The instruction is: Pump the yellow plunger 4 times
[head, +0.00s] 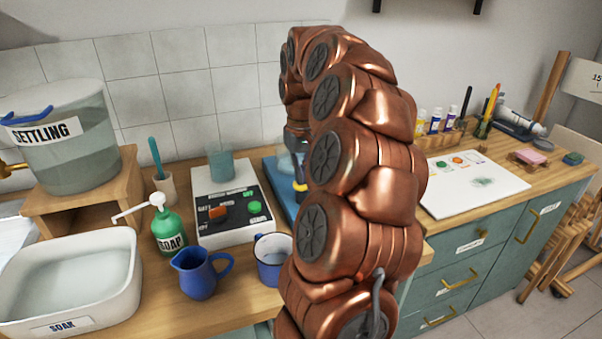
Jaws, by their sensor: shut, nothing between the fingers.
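A small yellow piece (301,187), which looks like part of the yellow plunger, shows at the left edge of my copper arm. It sits over a blue base (284,196) beside a clear vessel (284,163). My arm hides most of this device. My gripper (299,174) points down from the far end of the arm, just above the yellow piece, and is mostly hidden. It is shut with nothing held. Whether it touches the plunger cannot be told.
A control box (231,232) with a beaker (221,163) stands left of the device. A green soap pump (167,229), blue jug (199,277), mug (272,262) and white basin (75,275) are nearer. A white sheet (470,192) lies right.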

